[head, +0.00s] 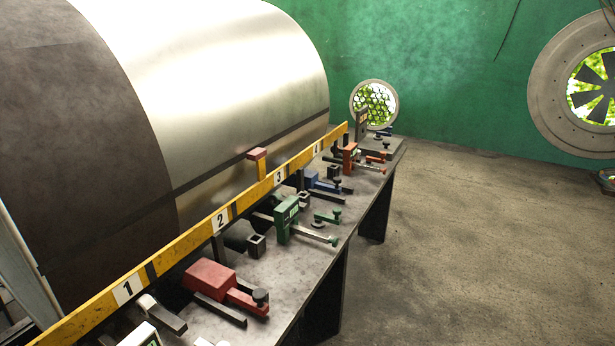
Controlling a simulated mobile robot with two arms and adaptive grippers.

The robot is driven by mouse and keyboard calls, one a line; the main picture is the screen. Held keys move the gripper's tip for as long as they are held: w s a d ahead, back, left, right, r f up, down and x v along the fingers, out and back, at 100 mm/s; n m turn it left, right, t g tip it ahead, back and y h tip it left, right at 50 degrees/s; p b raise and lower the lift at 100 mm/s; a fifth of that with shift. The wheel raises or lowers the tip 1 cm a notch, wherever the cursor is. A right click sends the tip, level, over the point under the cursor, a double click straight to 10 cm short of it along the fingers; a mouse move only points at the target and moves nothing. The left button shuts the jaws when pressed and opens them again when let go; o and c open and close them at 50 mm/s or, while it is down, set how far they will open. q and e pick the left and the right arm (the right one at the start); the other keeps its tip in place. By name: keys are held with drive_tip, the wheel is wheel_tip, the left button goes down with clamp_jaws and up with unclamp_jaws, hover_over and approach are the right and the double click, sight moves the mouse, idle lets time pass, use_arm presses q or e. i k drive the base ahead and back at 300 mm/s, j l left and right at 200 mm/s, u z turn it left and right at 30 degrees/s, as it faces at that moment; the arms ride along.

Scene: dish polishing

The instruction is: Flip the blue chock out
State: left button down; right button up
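Neither of my grippers is recognisable in the head view.
A green chock (287,219) and a red chock (211,276) stand nearer on the bench (283,279); an orange-red one (349,156) stands farther. A large metal drum (235,75) lies beyond the rail.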

sight(310, 177)
drive_tip(key=i+l+u, duration=0.55)
drive_tip(key=u, duration=0.2)
drive_tip(key=i+l, duration=0.2)
drive_tip(key=l, duration=0.2)
drive_tip(key=i+l+u, duration=0.1)
drive_tip(key=i+l, duration=0.15)
drive_tip(key=l, duration=0.15)
drive_tip(key=i+l, duration=0.2)
drive_tip(key=l, duration=0.25)
drive_tip(key=i+l, duration=0.2)
drive_tip(key=l, duration=0.25)
drive_tip(key=i+l+u, duration=0.1)
drive_tip(key=i+l, duration=0.15)
drive_tip(key=l, duration=0.15)
drive_tip(key=i+l, duration=0.15)
drive_tip(key=l, duration=0.3)
drive_tip(key=i+l+u, duration=0.1)
drive_tip(key=l, duration=0.35)
drive_tip(key=i+l, duration=0.3)
drive_tip(key=l, duration=0.15)
